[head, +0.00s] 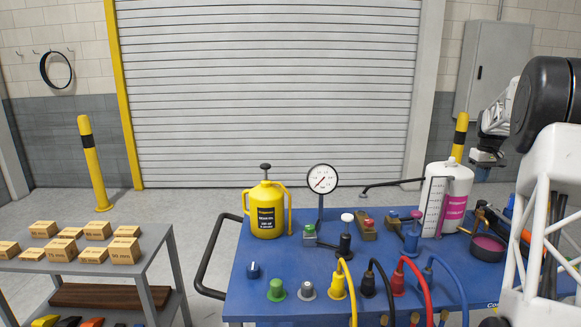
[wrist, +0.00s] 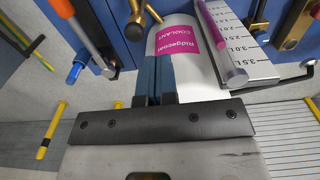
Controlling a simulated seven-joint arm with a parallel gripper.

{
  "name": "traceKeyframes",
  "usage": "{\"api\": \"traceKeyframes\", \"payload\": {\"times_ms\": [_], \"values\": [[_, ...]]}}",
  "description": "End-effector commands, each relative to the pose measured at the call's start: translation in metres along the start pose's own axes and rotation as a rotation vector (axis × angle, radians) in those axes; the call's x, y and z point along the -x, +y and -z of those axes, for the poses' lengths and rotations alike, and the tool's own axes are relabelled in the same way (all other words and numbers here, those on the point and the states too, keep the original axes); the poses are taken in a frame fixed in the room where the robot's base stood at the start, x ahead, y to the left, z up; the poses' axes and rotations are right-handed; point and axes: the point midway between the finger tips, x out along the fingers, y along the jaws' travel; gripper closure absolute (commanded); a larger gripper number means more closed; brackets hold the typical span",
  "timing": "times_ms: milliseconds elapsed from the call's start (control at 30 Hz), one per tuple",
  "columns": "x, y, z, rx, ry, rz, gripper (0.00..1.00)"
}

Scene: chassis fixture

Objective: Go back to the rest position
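My gripper (head: 487,162) is at the right of the head view, raised above the right end of the blue table (head: 270,285) and to the right of the white coolant bottle. In the wrist view its two blue-grey fingers (wrist: 156,78) lie side by side, shut with nothing seen between them. The coolant bottle (head: 460,188) with a magenta label stands upright on the table. It also shows beyond the fingertips in the wrist view (wrist: 195,68), apart from them as far as I can tell.
A scale panel (head: 434,207) stands beside the bottle. A yellow jug (head: 266,212), a round gauge (head: 322,179), several valves and coloured hoses occupy the table. A dark bowl (head: 487,247) is at the right. A grey shelf (head: 150,245) with boxes stands left. Air above the table's middle is clear.

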Motion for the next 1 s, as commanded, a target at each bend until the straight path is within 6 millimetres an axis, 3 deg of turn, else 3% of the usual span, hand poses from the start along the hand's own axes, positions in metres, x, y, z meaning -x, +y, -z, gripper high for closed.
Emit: {"api": "traceKeyframes", "payload": {"times_ms": [500, 1000], "values": [[0.057, -0.126, -0.057, -0.001, 0.034, -0.017, 1.0], [0.088, -0.237, -0.134, -0.003, 0.07, -0.027, 1.0]]}}
